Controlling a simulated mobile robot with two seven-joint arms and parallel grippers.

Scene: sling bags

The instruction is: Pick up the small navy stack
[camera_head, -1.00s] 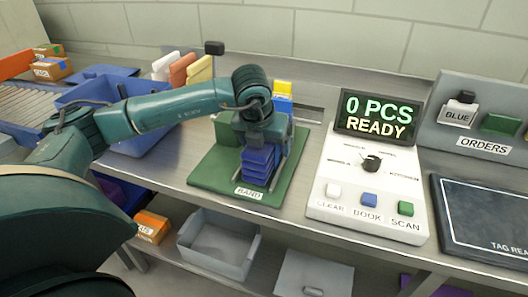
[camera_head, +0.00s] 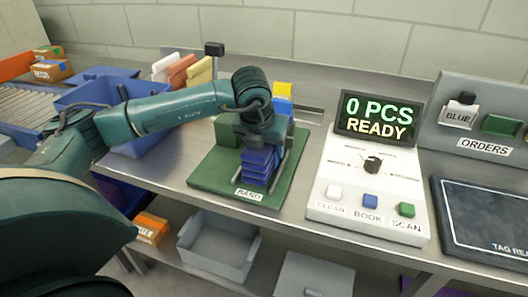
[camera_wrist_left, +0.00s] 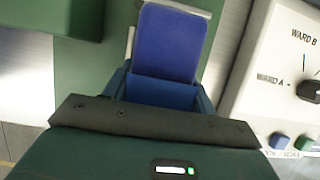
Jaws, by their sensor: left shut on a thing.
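The navy stack (camera_head: 258,168), several folded layers, stands on the green board labelled BAND (camera_head: 215,178). My left gripper (camera_head: 262,150) comes down over it from above and is shut on it. The stack looks upright and low on the board; whether it touches the board is hidden. In the left wrist view the navy stack (camera_wrist_left: 170,42) lies just beyond my gripper's dark housing, with a brighter blue top face. The fingertips are mostly hidden there. My right gripper is not in view.
A white console (camera_head: 365,190) with a knob and a screen reading "0 PCS READY" (camera_head: 378,118) stands right of the board. A blue bin (camera_head: 110,92) is at left. A yellow-and-blue item (camera_head: 283,98) stands behind the gripper. A dark tag pad (camera_head: 485,215) lies far right.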

